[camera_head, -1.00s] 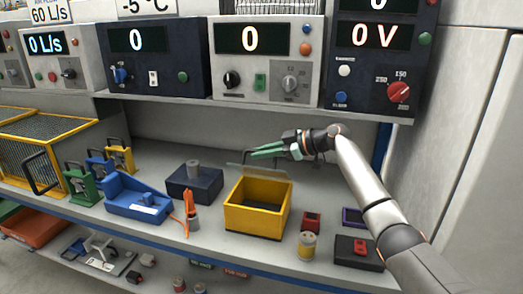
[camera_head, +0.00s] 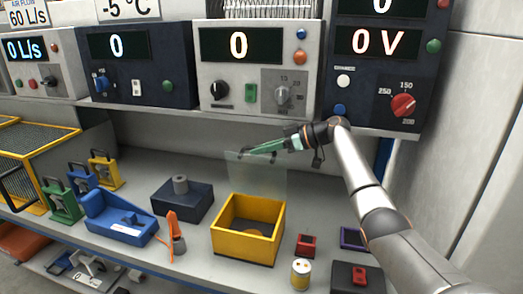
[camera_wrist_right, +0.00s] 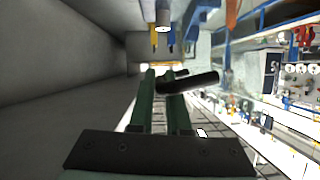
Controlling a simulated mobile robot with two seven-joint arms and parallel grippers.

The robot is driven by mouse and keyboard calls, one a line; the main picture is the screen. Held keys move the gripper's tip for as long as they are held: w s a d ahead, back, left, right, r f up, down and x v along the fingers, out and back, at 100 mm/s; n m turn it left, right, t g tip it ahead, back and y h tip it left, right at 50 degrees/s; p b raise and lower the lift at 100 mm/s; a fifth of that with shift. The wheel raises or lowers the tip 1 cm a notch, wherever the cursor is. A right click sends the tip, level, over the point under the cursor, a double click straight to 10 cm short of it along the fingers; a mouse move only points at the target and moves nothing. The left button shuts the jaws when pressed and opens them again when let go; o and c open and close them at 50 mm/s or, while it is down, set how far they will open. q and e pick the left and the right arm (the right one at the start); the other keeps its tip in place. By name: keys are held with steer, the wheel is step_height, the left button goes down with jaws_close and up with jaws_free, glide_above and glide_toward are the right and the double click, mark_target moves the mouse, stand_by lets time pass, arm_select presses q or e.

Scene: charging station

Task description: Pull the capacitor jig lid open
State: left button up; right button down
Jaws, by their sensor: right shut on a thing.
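The capacitor jig is a yellow open-topped box (camera_head: 241,246) on the bench in the head view, with a round brownish part inside. Its clear lid (camera_head: 265,178) stands raised, close to upright, at the box's back edge. My right gripper (camera_head: 254,151), with green fingers, is at the lid's top edge, above and behind the box. In the right wrist view a dark handle (camera_wrist_right: 200,82) lies at the green fingertips (camera_wrist_right: 165,78), and the gripper is shut on it. My left gripper is not in view.
A dark block (camera_head: 182,203) and an orange-handled tool (camera_head: 173,230) stand left of the box. A small red box (camera_head: 306,244) and a yellow can (camera_head: 300,273) stand right. Instruments on the shelf (camera_head: 262,66) hang above my right gripper.

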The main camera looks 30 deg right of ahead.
steer(key=shift+f, duration=0.1)
stand_by(0.3)
steer(key=c, duration=0.9)
jaws_free()
steer(key=shift+s+d, duration=0.1)
steer(key=shift+d, duration=0.1)
steer(key=b+v, duration=0.1)
steer(key=v, duration=0.6)
